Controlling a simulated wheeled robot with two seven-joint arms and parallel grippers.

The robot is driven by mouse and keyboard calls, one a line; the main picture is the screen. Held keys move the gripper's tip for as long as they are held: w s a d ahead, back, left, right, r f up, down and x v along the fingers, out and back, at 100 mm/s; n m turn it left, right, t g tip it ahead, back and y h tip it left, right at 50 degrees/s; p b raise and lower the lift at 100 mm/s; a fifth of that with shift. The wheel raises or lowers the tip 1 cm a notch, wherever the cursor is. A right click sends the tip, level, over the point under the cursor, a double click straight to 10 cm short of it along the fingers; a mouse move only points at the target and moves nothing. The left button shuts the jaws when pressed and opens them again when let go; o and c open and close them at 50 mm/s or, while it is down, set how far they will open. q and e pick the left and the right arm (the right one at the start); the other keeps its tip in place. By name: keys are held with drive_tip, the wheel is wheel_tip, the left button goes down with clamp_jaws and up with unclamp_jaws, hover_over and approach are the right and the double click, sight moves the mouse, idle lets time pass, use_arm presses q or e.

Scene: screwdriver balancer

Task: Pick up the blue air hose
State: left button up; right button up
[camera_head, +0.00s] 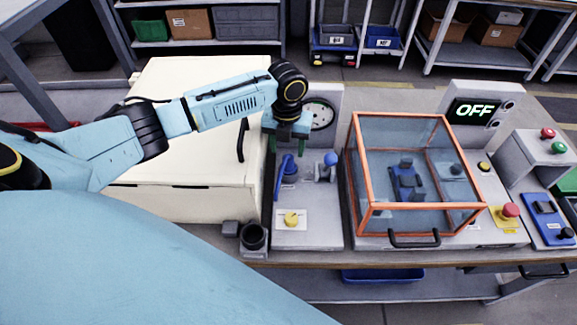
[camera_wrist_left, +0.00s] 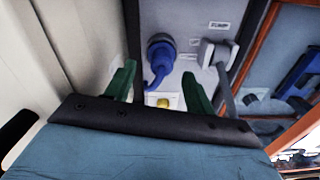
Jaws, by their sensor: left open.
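The blue air hose (camera_head: 284,167) hangs at the upper left of a grey panel, beside the cream cabinet. In the left wrist view the hose (camera_wrist_left: 159,53) has a round blue end at the panel and a curved length bending downward. My left gripper (camera_head: 288,143) is above and behind the hose in the head view, with its green fingers apart and nothing between them. In the left wrist view the gripper (camera_wrist_left: 159,70) has the hose showing beyond and between its open fingers, apparently not touching. My right gripper is not in view.
The cream cabinet (camera_head: 190,130) stands close on the left. An orange-framed clear guard box (camera_head: 447,208) stands to the right. A dark cup (camera_head: 253,236) sits at the front.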

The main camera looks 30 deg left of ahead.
sight(288, 157)
use_arm(q)
drive_tip(key=f, duration=0.5)
drive_tip(key=shift+d+f, duration=0.1)
drive_tip(key=shift+d, duration=0.1)
drive_tip(key=c, duration=1.1)
drive_tip(key=shift+r, duration=5.05)
